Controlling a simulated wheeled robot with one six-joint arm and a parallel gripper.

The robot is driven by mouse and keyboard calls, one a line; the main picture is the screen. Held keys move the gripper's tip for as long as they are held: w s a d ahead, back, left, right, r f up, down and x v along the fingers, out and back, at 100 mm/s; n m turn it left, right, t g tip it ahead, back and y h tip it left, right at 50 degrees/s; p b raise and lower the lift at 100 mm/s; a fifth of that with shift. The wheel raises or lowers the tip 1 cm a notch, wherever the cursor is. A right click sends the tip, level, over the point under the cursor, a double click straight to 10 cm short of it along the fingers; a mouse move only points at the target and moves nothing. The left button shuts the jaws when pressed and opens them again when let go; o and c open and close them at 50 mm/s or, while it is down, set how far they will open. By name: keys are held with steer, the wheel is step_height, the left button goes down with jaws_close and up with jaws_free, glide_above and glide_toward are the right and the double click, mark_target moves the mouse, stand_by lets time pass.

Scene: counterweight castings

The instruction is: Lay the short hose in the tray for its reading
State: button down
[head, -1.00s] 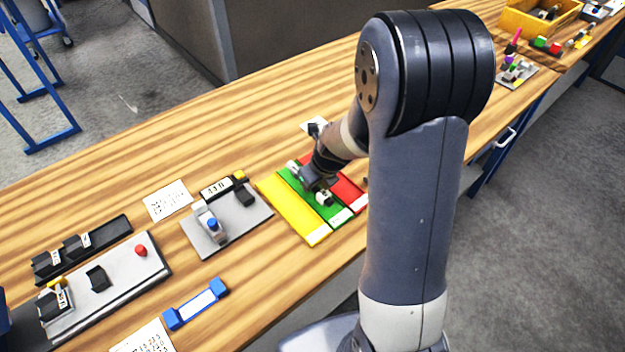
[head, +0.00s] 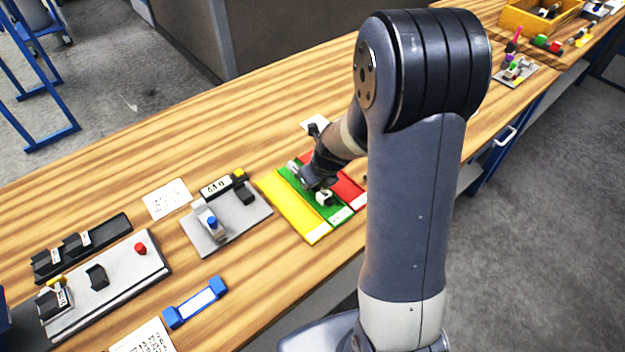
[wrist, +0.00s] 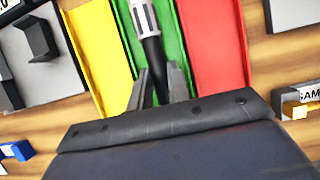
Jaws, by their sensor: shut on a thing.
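The short hose (wrist: 151,50) is black with a pale ribbed end, which points away from my gripper in the wrist view. My gripper (wrist: 158,88) is shut on it, one finger on each side. The hose is over the green tray (wrist: 170,30), lined up along it; whether it touches the floor of the tray I cannot tell. In the head view my gripper (head: 313,184) is low over the green tray (head: 338,213), and a pale end (head: 292,166) shows past it. The yellow tray (head: 290,209) and red tray (head: 346,188) flank the green one.
A grey gauge plate (head: 230,225) with a blue-topped part and a small display stands left of the trays. A white card (head: 167,199), a blue holder (head: 195,303) and a grey board with a red button (head: 140,249) lie farther left. A yellow bin (head: 520,18) stands far right.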

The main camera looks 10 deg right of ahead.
steer(key=shift+f, duration=0.4)
steer(key=c, duration=1.3)
jaws_free()
steer(key=shift+o, duration=0.2)
step_height(320, 180, up, 7)
steer(key=p, duration=0.7)
steer(key=shift+r, duration=0.1)
step_height(320, 180, down, 7)
steer(key=b, duration=0.6)
steer(key=shift+s+r+b, duration=0.1)
steer(key=shift+r+b, duration=0.1)
steer(key=shift+b, duration=0.2)
steer(key=shift+r, duration=0.1)
